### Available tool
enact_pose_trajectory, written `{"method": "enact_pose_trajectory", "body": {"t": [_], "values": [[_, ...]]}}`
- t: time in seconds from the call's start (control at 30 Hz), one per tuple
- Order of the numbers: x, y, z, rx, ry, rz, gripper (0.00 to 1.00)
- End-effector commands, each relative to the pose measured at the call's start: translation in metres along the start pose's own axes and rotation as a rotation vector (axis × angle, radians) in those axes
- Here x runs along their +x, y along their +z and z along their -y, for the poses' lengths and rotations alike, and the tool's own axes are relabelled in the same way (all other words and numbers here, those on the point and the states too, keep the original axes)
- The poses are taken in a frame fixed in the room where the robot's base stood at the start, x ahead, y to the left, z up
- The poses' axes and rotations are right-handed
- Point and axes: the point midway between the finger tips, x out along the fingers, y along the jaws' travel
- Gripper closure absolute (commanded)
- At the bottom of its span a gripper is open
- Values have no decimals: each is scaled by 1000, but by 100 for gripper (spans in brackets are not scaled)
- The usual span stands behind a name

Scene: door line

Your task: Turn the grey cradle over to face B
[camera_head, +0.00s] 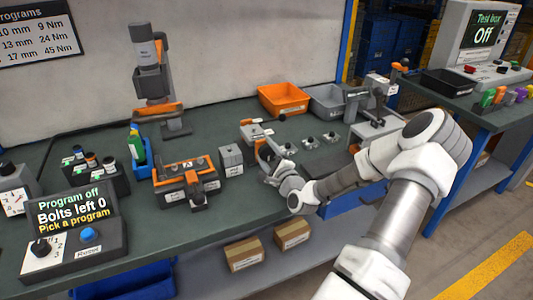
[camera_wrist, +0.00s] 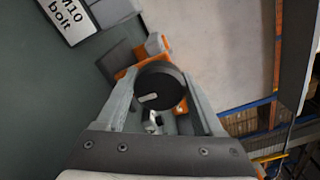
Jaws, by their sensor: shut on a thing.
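My gripper (camera_head: 266,158) is near the middle of the bench, beside a grey piece with orange parts (camera_head: 250,133). In the wrist view my gripper (camera_wrist: 158,98) is shut on a round black knob (camera_wrist: 157,80) with a white mark, with orange and grey parts behind it. The arm and fingers hide much of this piece, and I cannot tell for sure that it is the grey cradle. No face letter is readable on it. Left of it stands an orange and dark grey fixture (camera_head: 172,171) with a small plate that seems to read A.
A grey block (camera_head: 231,160) stands close left of my gripper. Several small parts (camera_head: 309,142) lie to its right. An orange bin (camera_head: 283,98) and a grey bin (camera_head: 327,101) stand behind. A label reading M10 bolt (camera_wrist: 72,18) shows in the wrist view.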

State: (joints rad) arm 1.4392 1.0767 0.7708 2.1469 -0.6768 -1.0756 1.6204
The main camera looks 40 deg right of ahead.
Motion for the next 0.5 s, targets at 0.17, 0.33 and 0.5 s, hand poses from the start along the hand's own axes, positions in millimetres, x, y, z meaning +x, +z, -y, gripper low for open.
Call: {"method": "enact_pose_trajectory", "body": {"t": [0.17,0.33,0.5], "values": [[0,-1,-1,-41,2,-2,86],[-1,-1,-1,-55,2,-2,87],[-1,-1,-1,-56,2,-2,86]]}}
